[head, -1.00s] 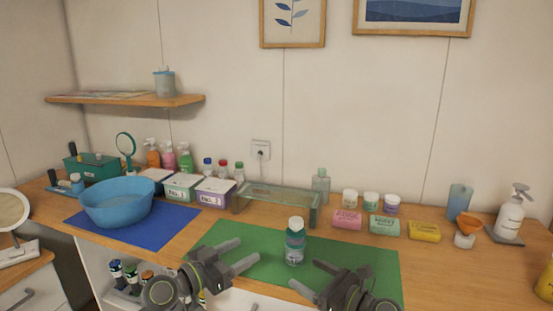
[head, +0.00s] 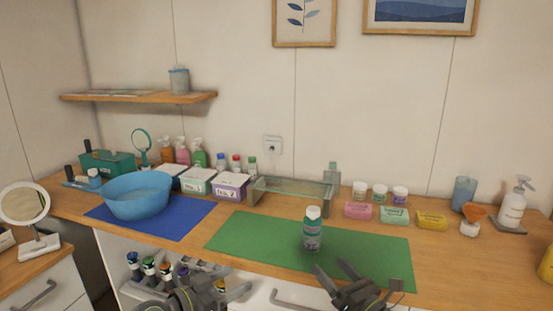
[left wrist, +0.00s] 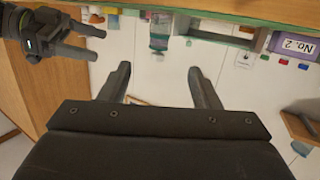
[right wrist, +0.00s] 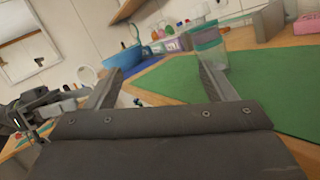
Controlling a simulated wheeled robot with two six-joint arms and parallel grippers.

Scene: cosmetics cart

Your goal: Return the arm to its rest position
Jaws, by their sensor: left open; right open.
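A clear bottle with teal contents and a white cap (head: 312,230) stands upright on the green mat (head: 250,232). It also shows in the right wrist view (right wrist: 209,48), beyond my right finger. My left gripper (head: 236,283) is open and empty, low at the counter's front edge; its jaws are also apart in the left wrist view (left wrist: 159,68). My right gripper (head: 330,266) is open and empty, in front of the bottle and apart from it; its spread fingers show in the right wrist view (right wrist: 160,74). Part of both arms is cut off below the head view.
A blue bowl (head: 137,196) sits on a blue mat (head: 182,224) at left. Labelled boxes (head: 230,186), a glass riser (head: 292,195), jars and soap boxes (head: 394,215) line the back. A pump bottle (head: 514,205) stands at right. An open shelf holds several bottles below the counter.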

